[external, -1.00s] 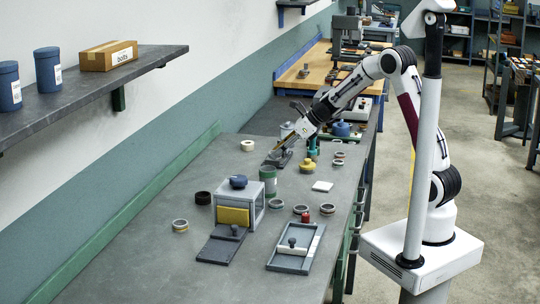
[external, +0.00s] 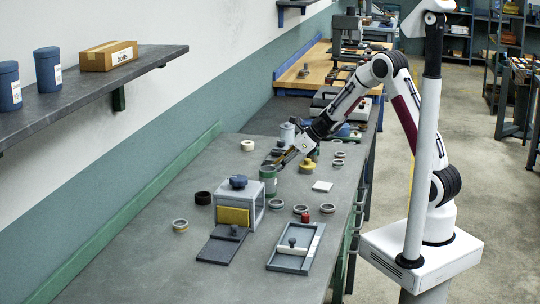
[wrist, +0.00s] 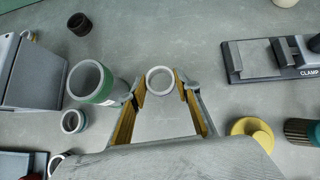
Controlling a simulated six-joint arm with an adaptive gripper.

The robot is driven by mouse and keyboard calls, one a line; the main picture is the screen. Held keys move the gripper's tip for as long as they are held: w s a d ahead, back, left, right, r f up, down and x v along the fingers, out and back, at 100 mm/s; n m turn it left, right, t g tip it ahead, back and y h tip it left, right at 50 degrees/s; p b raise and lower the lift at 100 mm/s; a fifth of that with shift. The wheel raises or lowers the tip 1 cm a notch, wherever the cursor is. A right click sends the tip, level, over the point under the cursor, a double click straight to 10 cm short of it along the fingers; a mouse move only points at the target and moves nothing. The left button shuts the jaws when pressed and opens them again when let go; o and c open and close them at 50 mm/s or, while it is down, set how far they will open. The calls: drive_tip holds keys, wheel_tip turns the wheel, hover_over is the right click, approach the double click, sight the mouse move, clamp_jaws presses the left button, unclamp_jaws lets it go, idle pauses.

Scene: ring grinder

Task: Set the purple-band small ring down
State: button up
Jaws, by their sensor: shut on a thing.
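The small ring (wrist: 160,80) is pale grey-white in the wrist view, with its round opening facing the camera. It sits between the fingertips of my gripper (wrist: 160,88), which is shut on it. Its purple band cannot be made out. In the external view my gripper (external: 278,163) is low over the grey bench, just behind the green-banded cylinder; the ring is too small to make out there. Whether the ring touches the bench cannot be told.
The green-banded cylinder (wrist: 92,82) stands close to the left finger. A small teal-banded ring (wrist: 73,120), a dark ring (wrist: 79,23) and a grey box (wrist: 30,75) are left. A clamp (wrist: 270,62) and a yellow knob (wrist: 250,136) are right. Bench above the held ring is bare.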

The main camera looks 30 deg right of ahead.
sight(280, 172)
drive_tip(key=shift+f, duration=0.25)
drive_tip(key=shift+f, duration=0.1)
drive_tip(key=shift+f, duration=1.75)
drive_tip(key=shift+f, duration=0.15)
drive_tip(key=o, duration=1.2)
drive_tip(key=shift+o, duration=0.2)
drive_tip(key=shift+s+d+r, duration=0.15)
drive_tip(key=shift+d+r, duration=0.1)
drive_tip(key=shift+r, duration=0.2)
drive_tip(key=v, duration=1.1)
drive_tip(key=shift+s, duration=0.15)
